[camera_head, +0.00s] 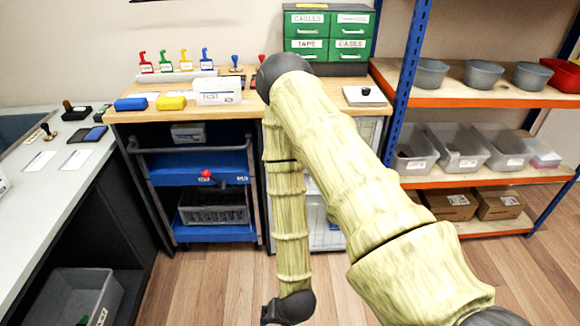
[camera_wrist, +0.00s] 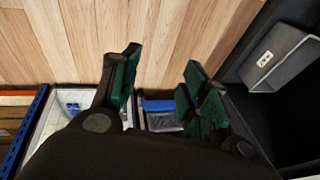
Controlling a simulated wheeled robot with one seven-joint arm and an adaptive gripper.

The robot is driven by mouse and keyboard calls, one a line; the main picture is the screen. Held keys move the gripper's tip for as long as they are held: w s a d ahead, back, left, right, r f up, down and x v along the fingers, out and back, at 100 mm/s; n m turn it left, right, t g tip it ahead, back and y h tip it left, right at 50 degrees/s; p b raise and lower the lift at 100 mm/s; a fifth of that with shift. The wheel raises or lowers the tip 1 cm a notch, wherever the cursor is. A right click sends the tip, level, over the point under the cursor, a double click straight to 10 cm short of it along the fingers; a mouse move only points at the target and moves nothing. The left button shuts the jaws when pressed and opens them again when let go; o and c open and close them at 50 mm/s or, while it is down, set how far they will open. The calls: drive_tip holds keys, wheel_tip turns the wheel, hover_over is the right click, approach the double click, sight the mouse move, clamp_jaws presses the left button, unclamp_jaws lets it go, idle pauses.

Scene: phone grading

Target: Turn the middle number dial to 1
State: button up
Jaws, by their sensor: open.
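I cannot make out a number dial in either view. Small stamps, one dark with a brown handle (camera_head: 75,111) and one upright (camera_head: 47,131), stand on the grey counter at the left, too small to show any dials.
The wooden bench (camera_head: 348,98) holds coloured stamps, blue and yellow pads and a white box (camera_head: 218,91). Green drawers (camera_head: 327,31) stand behind. A blue cart (camera_head: 200,168) is below. Shelves with bins are at the right. A grey bin (camera_wrist: 283,57) shows in the wrist view.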

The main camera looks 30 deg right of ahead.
drive_tip(key=w+d+r+m+t+h+b, duration=0.1)
drive_tip(key=w+d+r+m+t+b, duration=0.15)
drive_tip(key=w+m, duration=0.4)
drive_tip(key=w+d+r+m+t+b, duration=0.1)
drive_tip(key=w+d+m+t+b, duration=0.2)
drive_tip(key=w, duration=0.6)
drive_tip(key=w+d+r+m+t+h+b, duration=0.1)
drive_tip(key=w+r+m+t+b, duration=0.2)
drive_tip(key=w+m, duration=0.4)
drive_tip(key=w+d+r+m+t+h+b, duration=0.1)
drive_tip(key=w+d+r+m+h+b, duration=0.4)
drive_tip(key=d+m, duration=0.35)
drive_tip(key=w+d+r+m+t+h+b, duration=0.2)
drive_tip(key=w+d+r+m+h+b, duration=0.15)
drive_tip(key=d+r+m, duration=0.55)
drive_tip(key=f+x, duration=0.1)
drive_tip(key=x, duration=1)
drive_tip(key=shift+d+f+n+b, duration=0.25)
drive_tip(key=shift+d+n+b, duration=0.05)
drive_tip(key=shift+d+n, duration=0.1)
drive_tip(key=shift+s+h, duration=0.1)
drive_tip(key=shift+h, duration=0.15)
clamp_jaws()
drive_tip(key=shift+a, duration=0.1)
